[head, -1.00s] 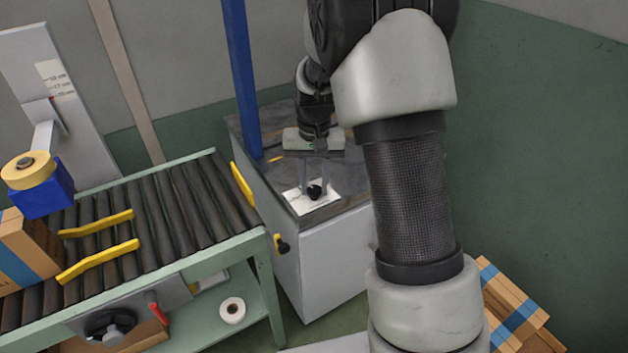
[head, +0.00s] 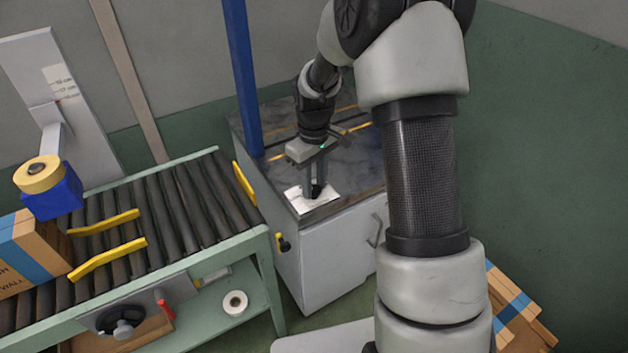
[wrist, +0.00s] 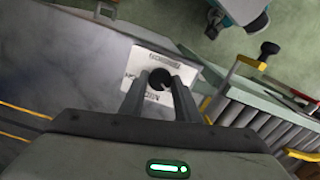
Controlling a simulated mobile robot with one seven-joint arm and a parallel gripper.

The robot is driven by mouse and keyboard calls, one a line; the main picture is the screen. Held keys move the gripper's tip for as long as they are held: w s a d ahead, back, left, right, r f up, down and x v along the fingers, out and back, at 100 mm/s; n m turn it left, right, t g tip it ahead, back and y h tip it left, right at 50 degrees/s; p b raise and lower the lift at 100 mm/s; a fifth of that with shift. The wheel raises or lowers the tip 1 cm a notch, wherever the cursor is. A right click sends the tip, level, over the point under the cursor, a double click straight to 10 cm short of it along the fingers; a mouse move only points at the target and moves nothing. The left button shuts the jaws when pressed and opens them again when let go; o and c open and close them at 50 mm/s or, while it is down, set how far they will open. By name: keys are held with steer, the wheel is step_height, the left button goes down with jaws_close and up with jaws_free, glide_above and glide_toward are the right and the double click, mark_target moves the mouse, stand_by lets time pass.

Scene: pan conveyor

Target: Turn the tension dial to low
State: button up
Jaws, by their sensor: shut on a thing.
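The tension dial is a small black knob (wrist: 159,76) on a white label plate (wrist: 187,66). The plate (head: 300,204) lies on the near left corner of the grey cabinet top. The plate carries dark lettering on several sides, too small for me to read. My gripper (head: 315,189) points down at the plate, its two fingers closed around the knob. In the wrist view the fingers (wrist: 160,88) reach the knob from either side and hide part of it. I cannot tell which mark the knob points to.
A roller conveyor (head: 180,205) with yellow guide rails runs left of the cabinet (head: 325,265). A blue post (head: 242,80) rises behind the plate. A tape roll (head: 235,303) sits on the conveyor's lower shelf. A striped carton (head: 515,310) stands at lower right.

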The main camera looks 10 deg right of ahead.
mark_target(314, 189)
steer(key=shift+n, duration=0.3)
steer(key=o, duration=1)
steer(key=shift+o, duration=0.2)
steer(key=shift+r, duration=0.15)
step_height(314, 189, up, 17)
steer(key=p, duration=0.3)
steer(key=shift+p, duration=0.35)
steer(key=shift+r, duration=0.1)
